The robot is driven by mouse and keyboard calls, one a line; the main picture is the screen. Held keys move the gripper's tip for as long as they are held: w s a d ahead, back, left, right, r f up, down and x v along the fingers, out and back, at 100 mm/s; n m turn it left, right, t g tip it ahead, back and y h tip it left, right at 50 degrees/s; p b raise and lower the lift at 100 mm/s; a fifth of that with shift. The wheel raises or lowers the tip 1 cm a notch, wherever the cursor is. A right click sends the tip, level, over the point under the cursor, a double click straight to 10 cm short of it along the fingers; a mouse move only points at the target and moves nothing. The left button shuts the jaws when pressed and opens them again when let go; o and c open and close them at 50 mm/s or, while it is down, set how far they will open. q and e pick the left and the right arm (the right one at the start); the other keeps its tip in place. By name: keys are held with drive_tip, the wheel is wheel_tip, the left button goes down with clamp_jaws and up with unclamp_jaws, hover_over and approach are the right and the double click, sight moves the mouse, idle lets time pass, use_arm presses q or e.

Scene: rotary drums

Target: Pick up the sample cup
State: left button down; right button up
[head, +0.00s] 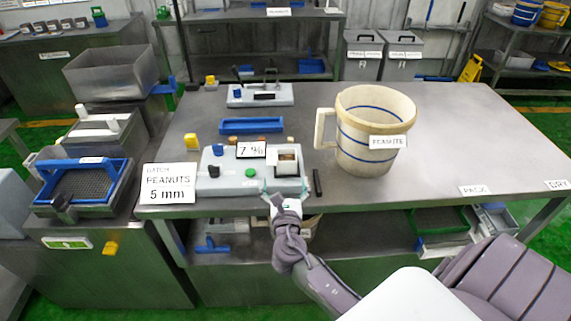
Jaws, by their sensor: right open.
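My right gripper (285,188) is open, its fingers spread at the front right edge of a grey tabletop device (217,184). A small square white cup (287,160) with brownish contents sits in the device's right part, just beyond my fingertips. It looks like the sample cup, and nothing is held. A large cream jug (376,108) with blue bands, a handle and a peanuts label stands upright to the right. My left gripper is out of view.
A second grey device (259,94) and a blue tray (251,125) lie behind on the metal table (450,140). A dark stick (317,183) lies right of the device. A "PEANUTS 5 mm" sign (168,183) stands left. The table's right part is mostly clear.

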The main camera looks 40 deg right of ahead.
sight(282, 164)
drive_tip(key=x, duration=0.4)
drive_tip(key=shift+w, duration=0.1)
drive_tip(key=shift+w+d+r+p, duration=0.15)
drive_tip(key=shift+w+d+p, duration=0.1)
drive_tip(key=shift+w+p, duration=0.15)
drive_tip(key=shift+r+p+x, duration=0.2)
drive_tip(key=shift+p+x, duration=0.15)
drive_tip(key=shift+x, duration=1.95)
